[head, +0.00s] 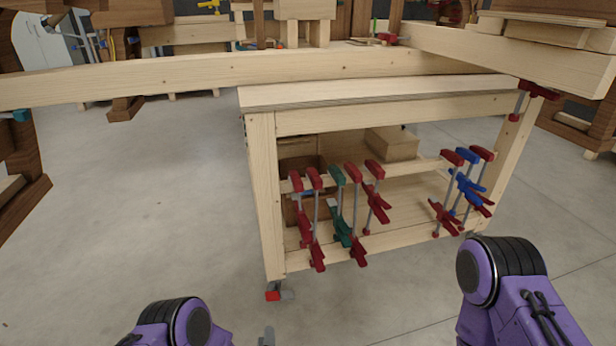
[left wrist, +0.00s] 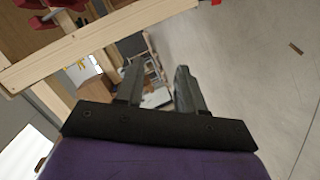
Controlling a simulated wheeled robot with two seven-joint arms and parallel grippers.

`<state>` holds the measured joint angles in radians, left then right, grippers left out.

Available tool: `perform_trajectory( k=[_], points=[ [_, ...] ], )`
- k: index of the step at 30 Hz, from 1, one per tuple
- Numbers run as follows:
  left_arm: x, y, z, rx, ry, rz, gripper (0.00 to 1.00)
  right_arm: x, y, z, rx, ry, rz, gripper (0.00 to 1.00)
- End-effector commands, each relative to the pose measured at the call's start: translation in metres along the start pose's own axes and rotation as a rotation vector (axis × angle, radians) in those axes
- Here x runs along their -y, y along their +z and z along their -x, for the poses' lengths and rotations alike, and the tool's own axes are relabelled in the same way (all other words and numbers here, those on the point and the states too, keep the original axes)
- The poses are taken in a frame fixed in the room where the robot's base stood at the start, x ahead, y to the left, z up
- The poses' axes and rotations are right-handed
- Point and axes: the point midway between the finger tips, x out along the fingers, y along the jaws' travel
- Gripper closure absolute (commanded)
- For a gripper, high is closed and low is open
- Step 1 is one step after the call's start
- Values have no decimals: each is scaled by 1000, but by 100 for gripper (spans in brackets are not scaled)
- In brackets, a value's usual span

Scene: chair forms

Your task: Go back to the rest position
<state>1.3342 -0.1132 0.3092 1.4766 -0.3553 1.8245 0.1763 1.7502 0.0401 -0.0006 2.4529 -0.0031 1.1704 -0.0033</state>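My left gripper shows in the left wrist view (left wrist: 158,70) as two dark fingers standing apart, with nothing between them. In the head view only a small grey tip of the left gripper (head: 268,337) shows at the bottom edge, in front of the workbench and near the floor. The purple left arm is at the bottom left of the head view. The purple right arm is at the bottom right. My right gripper is outside the view.
A wooden workbench (head: 365,92) stands ahead, with red, green and blue clamps (head: 340,214) hanging on its lower rail. The grey floor (head: 150,200) at left is clear.

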Motion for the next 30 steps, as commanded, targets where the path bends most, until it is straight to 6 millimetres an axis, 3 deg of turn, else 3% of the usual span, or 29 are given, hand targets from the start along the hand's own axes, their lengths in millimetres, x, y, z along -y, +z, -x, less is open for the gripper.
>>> perform_trajectory(
  k=[5, 10, 15, 18, 24, 30],
  points=[
    [60, 17, 34, 166, -143, -175, 62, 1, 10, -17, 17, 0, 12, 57],
    [141, 22, 83, 370, -329, -384, 62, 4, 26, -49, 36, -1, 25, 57],
    [238, 0, 157, 610, -584, -601, 62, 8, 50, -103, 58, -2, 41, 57],
    [273, -18, 194, 704, -708, -668, 62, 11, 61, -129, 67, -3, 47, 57],
    [306, -43, 233, 766, -850, -708, 62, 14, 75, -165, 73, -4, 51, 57],
    [323, -53, 232, 735, -890, -706, 62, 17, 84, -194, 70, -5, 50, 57]
  ],
)
